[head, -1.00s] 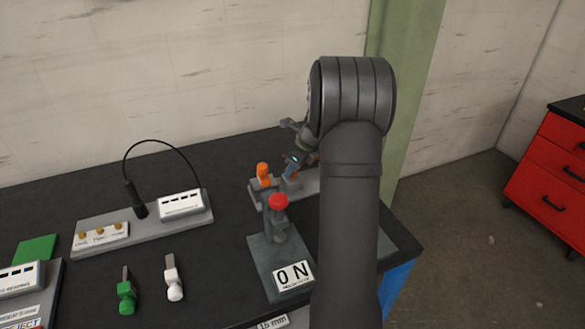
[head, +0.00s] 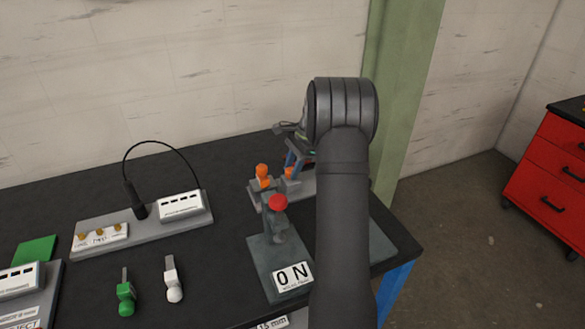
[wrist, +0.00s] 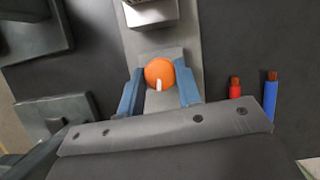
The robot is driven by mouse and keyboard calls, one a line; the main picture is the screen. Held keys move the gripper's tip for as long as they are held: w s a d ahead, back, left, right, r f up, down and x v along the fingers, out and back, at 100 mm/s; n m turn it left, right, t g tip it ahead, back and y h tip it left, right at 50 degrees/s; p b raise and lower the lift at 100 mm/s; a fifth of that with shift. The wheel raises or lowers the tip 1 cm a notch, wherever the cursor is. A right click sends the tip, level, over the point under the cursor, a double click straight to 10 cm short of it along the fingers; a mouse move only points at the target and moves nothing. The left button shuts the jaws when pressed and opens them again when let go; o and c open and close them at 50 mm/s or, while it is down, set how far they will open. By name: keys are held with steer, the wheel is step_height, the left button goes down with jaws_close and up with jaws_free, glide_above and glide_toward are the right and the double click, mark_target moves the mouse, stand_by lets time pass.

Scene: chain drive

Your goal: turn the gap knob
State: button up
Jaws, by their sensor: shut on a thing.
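An orange round knob (wrist: 159,70) with a white mark on it sits on a grey mount in the wrist view. The blue fingers of my gripper (wrist: 160,84) are on either side of it, shut on it. The white mark points toward the gripper's palm. In the head view my gripper (head: 292,160) is at the back of the bench, partly hidden behind my arm. An orange knob (head: 289,173) shows just below its fingers, and another orange part (head: 263,171) stands to its left. No lettering for the gap knob is readable.
A red-tipped red piece (wrist: 235,88) and a blue piece (wrist: 270,95) lie right of the knob in the wrist view. A wall is behind the bench.

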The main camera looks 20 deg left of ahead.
steer(key=shift+n+h, duration=0.4)
steer(key=shift+n, duration=0.7)
steer(key=shift+g, duration=0.3)
steer(key=o, duration=1)
steer(key=shift+c, duration=0.2)
steer(key=v, duration=1.7)
steer(key=shift+r, duration=0.15)
